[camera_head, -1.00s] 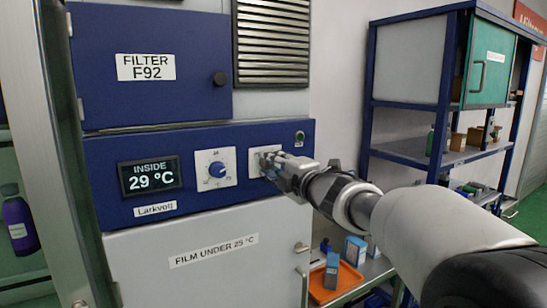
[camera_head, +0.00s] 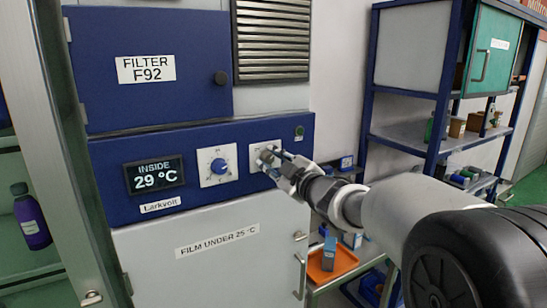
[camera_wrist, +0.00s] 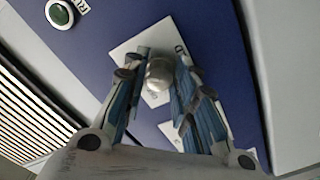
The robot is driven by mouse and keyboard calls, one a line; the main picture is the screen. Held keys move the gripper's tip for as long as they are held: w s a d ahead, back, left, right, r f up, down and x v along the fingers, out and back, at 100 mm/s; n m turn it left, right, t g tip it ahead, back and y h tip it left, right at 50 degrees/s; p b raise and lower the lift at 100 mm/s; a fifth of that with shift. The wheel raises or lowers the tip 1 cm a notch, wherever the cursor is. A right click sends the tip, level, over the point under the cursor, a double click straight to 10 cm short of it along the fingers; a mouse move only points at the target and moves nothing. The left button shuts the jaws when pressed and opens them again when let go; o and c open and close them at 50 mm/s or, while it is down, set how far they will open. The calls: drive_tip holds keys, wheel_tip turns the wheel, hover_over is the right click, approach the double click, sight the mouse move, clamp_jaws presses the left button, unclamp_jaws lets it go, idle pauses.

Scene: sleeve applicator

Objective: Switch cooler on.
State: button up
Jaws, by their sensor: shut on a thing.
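The cooler's blue control panel (camera_head: 220,188) carries a display (camera_head: 154,174) reading "INSIDE 29 °C" and a blue dial (camera_head: 218,166). To the dial's right is a white switch plate (camera_head: 254,150). In the wrist view a rounded metal switch knob (camera_wrist: 159,73) stands out from this plate (camera_wrist: 127,52). My gripper (camera_head: 268,158) is at the plate, its two fingers (camera_wrist: 160,78) shut on the knob from both sides. The fingers hide much of the plate and its lettering. A round green lamp or button (camera_head: 299,131) sits above right; I cannot tell whether it is lit.
A filter door (camera_head: 150,85) and a vent grille (camera_head: 271,40) are above the panel. A white door (camera_head: 200,270) marked "FILM UNDER 25 °C" is below. An orange tray (camera_head: 343,262) and blue-framed shelves (camera_head: 405,135) stand to the right. A metal post (camera_head: 62,150) is at the left.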

drive_tip(key=shift+m, duration=0.3)
idle(0.4)
drive_tip(key=o, duration=1.1)
drive_tip(key=shift+c, duration=0.2)
drive_tip(key=v, duration=1.2)
